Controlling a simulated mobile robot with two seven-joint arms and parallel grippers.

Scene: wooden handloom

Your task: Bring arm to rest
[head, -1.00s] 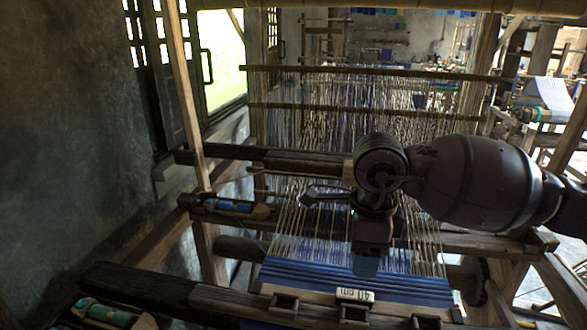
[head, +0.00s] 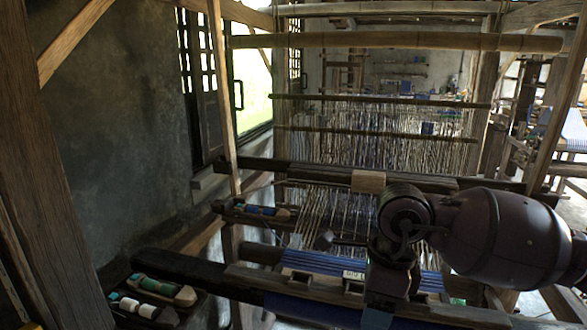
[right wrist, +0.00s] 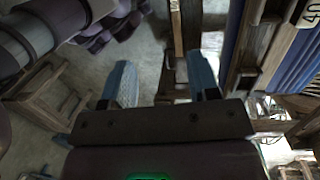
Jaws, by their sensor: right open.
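My right arm comes in from the right in the head view, bent down at a round dark joint. My right gripper (head: 378,314) hangs at the front of the wooden handloom (head: 300,278), in front of the blue woven cloth (head: 325,262) in the picture. In the right wrist view the right gripper (right wrist: 162,72) has its two blue fingers wide apart with nothing between them. The cloth (right wrist: 295,55) and front loom timber lie to the right of the fingers there. My left gripper is not in view.
Two shuttles with thread (head: 158,286) (head: 148,308) lie in a tray at lower left. Another shuttle with blue thread (head: 262,210) rests on the loom's left side. A wooden stool (right wrist: 42,92) stands at left in the wrist view. Posts and beams surround the arm.

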